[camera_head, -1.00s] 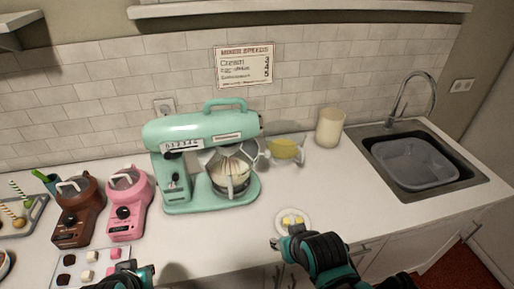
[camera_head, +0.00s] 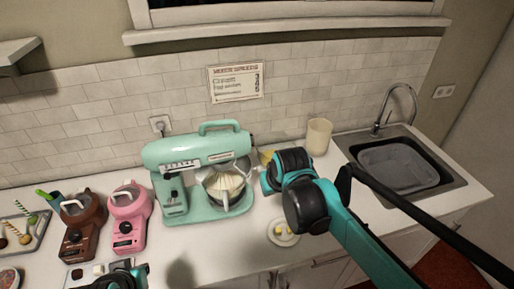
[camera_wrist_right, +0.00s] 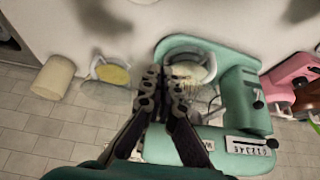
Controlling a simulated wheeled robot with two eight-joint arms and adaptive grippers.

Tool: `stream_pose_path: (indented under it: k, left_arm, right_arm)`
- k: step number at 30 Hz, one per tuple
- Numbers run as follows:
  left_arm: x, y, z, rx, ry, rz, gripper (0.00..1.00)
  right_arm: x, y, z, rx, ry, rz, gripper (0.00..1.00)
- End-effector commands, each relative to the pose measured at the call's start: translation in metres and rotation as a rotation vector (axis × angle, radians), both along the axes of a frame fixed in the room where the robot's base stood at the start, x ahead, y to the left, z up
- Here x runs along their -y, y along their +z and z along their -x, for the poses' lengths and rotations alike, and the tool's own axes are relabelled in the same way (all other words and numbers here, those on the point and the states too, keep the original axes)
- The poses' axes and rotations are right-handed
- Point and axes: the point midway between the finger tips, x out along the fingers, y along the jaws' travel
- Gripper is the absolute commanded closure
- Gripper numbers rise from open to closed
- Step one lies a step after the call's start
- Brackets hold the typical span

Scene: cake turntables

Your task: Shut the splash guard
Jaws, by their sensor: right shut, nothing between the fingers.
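The mint-green stand mixer (camera_head: 165,156) stands on the counter, with a whisk and a metal bowl (camera_head: 238,198) under its head. The clear splash guard (camera_head: 243,165) shows faintly by the bowl, partly hidden by my right arm. In the right wrist view, a see-through sheet, likely the guard, lies left of the fingers (camera_wrist_right: 112,95). My right gripper (camera_wrist_right: 166,82) is shut and empty, near the bowl and whisk; I cannot tell whether it touches the guard. In the head view its fingertips are hidden. My left gripper (camera_head: 125,276) is at the bottom edge, its fingers unclear.
A bowl with yellow contents (camera_wrist_right: 112,74) stands beside the mixer, next to a cream canister (camera_head: 319,136). Pink (camera_head: 129,215) and brown (camera_head: 83,222) small machines stand left. The sink (camera_head: 400,165) is right.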

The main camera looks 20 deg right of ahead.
Motion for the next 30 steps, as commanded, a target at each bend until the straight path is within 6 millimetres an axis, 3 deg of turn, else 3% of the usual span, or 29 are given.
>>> stream_pose_path:
  k: [1,4,9,12,20,30]
  left_arm:
    - [0.0,0.026,0.0,0.0,0.0,0.0,1.0]
    - [0.0,0.052,0.0,0.0,0.0,0.0,1.0]
    - [0.0,0.088,0.0,0.0,0.0,0.0,1.0]
    - [0.0,0.098,0.0,0.0,0.0,0.0,1.0]
    - [0.0,0.101,0.0,0.0,0.0,0.0,1.0]
    - [0.0,0.097,0.0,0.0,0.0,0.0,1.0]
  right_arm:
    - [0.003,0.024,-0.023,-0.018,-0.002,0.0,1.0]
    - [0.007,0.042,-0.063,-0.057,-0.005,-0.001,1.0]
    - [0.015,0.052,-0.12,-0.114,-0.006,-0.003,1.0]
    - [0.018,0.049,-0.139,-0.135,-0.007,-0.004,1.0]
    - [0.02,0.037,-0.154,-0.151,-0.008,-0.004,1.0]
    - [0.02,-0.017,-0.173,-0.15,-0.008,-0.004,1.0]
